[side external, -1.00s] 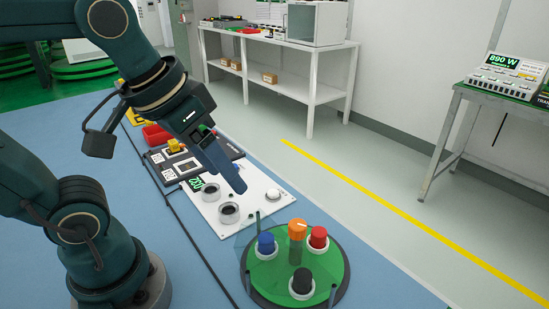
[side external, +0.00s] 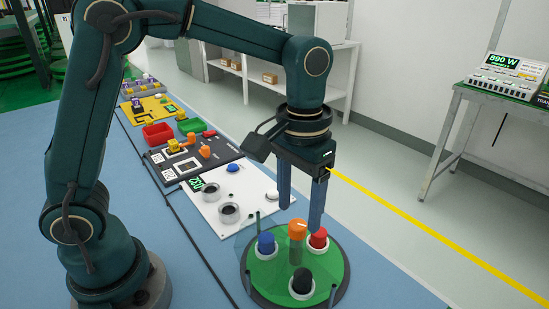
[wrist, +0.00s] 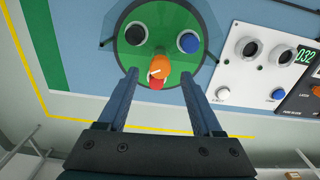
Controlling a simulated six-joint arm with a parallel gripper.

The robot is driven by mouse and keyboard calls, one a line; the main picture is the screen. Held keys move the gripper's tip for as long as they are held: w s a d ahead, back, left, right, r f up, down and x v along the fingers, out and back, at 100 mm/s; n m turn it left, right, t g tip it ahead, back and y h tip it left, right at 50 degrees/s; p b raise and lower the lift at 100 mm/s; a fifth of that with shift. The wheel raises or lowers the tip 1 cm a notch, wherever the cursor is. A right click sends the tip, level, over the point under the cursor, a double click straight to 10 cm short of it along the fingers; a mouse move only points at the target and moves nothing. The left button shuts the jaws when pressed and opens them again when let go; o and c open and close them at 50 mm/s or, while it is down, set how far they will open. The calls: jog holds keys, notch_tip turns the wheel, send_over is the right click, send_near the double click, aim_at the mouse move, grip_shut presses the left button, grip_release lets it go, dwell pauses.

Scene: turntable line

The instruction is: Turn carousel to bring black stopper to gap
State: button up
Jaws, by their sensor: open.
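The carousel (side external: 265,279) is a green disc on a dark base. It carries a blue stopper (side external: 266,242), a red stopper (side external: 319,238) and a black stopper (side external: 301,281), each in a white ring. The black one sits at the near side in the side view and upper left in the wrist view (wrist: 134,31). An orange knob with a white mark (side external: 298,229) stands on a central post. My gripper (side external: 300,216) is open and empty above the disc, pointing down. In the wrist view its fingers (wrist: 159,76) lie either side of the knob, apparently without touching it.
Thin posts and a faint clear panel (side external: 247,232) stand around the disc; I cannot make out the gap. A white panel with round holes (side external: 213,215) lies beside it. Beyond are a dark board (side external: 165,172) and a red bin (side external: 157,134).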

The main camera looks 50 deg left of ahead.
aim_at(298, 224)
jog(key=shift+f, duration=1.55)
grip_shut()
